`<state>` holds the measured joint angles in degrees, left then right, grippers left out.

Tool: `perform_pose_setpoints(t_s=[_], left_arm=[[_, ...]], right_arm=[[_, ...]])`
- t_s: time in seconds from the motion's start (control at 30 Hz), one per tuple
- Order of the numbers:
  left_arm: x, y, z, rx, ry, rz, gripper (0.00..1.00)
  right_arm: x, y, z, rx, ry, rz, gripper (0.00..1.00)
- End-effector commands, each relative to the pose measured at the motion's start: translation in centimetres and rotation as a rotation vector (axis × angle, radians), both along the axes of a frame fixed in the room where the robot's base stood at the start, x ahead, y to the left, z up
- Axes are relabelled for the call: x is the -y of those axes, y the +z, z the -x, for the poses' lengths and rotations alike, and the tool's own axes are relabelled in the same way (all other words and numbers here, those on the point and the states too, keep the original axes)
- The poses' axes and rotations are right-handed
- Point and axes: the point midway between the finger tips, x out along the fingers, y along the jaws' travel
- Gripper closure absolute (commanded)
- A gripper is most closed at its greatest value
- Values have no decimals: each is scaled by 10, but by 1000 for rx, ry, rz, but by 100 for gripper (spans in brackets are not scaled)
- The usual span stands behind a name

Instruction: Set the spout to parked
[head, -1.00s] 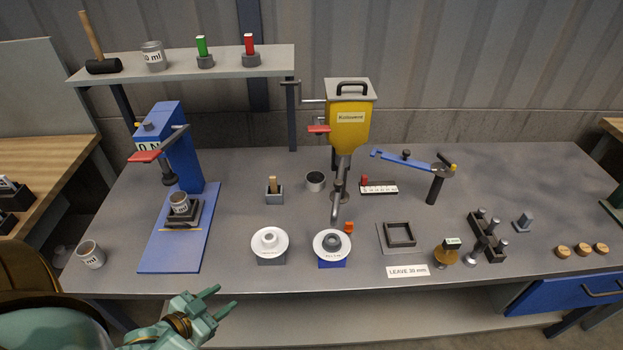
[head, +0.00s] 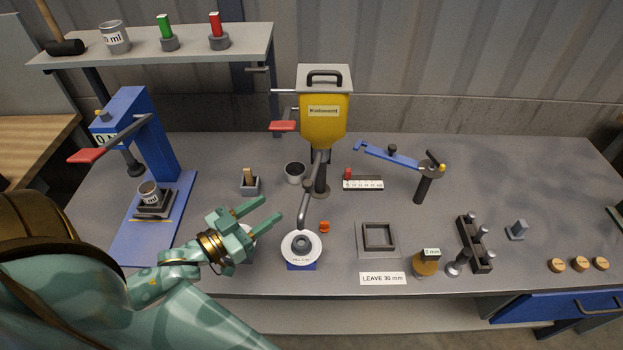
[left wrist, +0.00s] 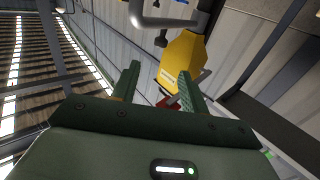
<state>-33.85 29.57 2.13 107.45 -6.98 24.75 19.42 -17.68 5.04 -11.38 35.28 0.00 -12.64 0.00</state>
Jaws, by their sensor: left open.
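The yellow hopper (head: 323,122) stands at the back middle of the bench. Its grey spout (head: 309,190) bends down toward the front, with its lower end above or just behind a white disc (head: 302,257) on a blue block. My left gripper (head: 272,209) is open and empty, left of the spout and apart from it, with its fingers pointing toward it. In the left wrist view the open fingers (left wrist: 158,82) frame part of the yellow hopper (left wrist: 182,58), and a grey bent pipe, apparently the spout (left wrist: 150,16), crosses the top. My right gripper is not in view.
My left gripper mostly hides another white disc. A small orange piece (head: 324,226) lies right of the spout. A grey cup (head: 295,172) and a small block with a wooden peg (head: 250,183) stand behind my gripper. The blue press (head: 147,150) is at left.

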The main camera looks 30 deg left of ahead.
Motion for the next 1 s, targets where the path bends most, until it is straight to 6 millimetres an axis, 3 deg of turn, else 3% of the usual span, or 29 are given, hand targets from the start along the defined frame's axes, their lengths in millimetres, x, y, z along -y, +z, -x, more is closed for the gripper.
perform_pose_setpoints(t_s=[0.13,0.3,0.5,0.93,1.0], left_arm=[[11,1,-39,5,0,0,56],[23,1,-79,3,0,0,56],[33,0,-111,2,1,2,56],[37,0,-123,-2,1,-1,56],[37,0,-123,-2,1,-1,72]], right_arm=[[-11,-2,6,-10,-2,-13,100],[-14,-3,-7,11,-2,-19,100],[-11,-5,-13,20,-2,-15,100],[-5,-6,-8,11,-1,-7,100],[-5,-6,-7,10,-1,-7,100]])
